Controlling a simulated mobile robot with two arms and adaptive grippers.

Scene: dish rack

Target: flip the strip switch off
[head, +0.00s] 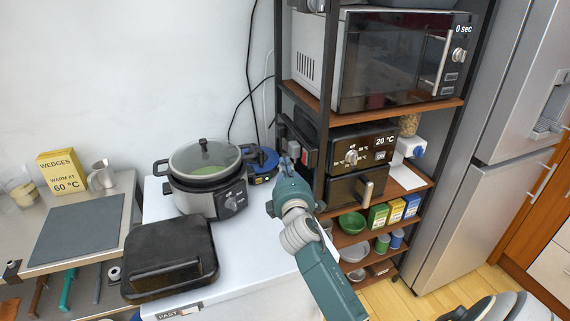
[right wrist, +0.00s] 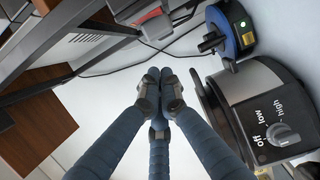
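The power strip (head: 296,141) is a dark bar fixed to the left side of the shelf rack, with plugs in it and a small red switch (head: 304,156) at its near end. In the right wrist view a red part (right wrist: 152,15) shows near the top, beyond my fingertips; its on or off position cannot be read. My right gripper (head: 285,166) is just left of and below the switch, apart from it as far as I can tell. Its fingertips (right wrist: 160,82) are together, with nothing visible between them. My left gripper is not in view.
A slow cooker (head: 208,178) and a blue round device (head: 262,160) with a green light stand close to the left. Black cables (head: 249,75) hang behind. A black case (head: 168,258) lies in front.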

